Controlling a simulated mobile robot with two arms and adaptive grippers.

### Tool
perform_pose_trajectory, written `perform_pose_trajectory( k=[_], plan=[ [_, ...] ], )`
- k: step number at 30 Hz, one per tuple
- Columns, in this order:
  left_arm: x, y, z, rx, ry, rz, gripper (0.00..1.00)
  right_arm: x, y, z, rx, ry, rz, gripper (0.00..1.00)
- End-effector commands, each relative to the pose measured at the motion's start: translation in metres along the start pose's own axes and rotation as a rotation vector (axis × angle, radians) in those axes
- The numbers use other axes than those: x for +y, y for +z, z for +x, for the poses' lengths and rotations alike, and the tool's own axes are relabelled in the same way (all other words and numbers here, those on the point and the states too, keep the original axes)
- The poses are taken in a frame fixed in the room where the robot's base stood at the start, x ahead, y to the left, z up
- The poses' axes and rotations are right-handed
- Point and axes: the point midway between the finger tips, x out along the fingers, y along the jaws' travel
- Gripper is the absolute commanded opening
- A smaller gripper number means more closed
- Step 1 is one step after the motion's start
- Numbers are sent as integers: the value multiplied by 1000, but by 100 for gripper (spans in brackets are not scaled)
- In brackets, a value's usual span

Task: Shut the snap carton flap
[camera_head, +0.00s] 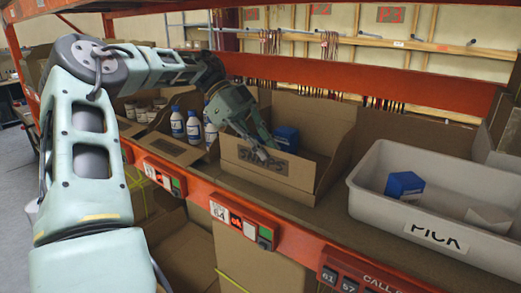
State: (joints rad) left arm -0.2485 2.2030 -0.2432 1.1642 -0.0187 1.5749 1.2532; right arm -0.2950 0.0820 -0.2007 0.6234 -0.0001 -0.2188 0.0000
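The snap carton (239,158) is an open brown cardboard box on the shelf, with a "SNAPS" label on its front. A cardboard panel (337,160) stands up at its right side, and its top is open. A blue box (287,137) shows inside at the right. My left arm reaches in from the left, and my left gripper (262,138) is at the carton's front left, over or behind the front panel. My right gripper is not in view.
A grey "PICK" tote (365,197) with a blue box (404,186) stands right of the carton. White bottles (193,128) stand in a carton to the left. An orange shelf beam (290,235) runs along the front; another orange beam (370,82) crosses behind and above.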

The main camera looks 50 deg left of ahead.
Motion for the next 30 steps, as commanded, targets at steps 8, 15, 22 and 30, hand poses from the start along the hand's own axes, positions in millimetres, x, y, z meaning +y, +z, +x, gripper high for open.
perform_pose_trajectory(
  k=[8, 15, 22, 30],
  plan=[
    [-1, 0, 0, 3, 43, -45, 0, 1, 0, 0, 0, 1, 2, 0],
    [0, -1, 0, 4, 50, -50, 0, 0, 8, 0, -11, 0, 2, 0],
    [0, -1, 0, 4, 49, -50, 5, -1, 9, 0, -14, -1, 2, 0],
    [0, 0, 0, 2, 49, -49, 11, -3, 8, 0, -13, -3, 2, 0]
  ],
)
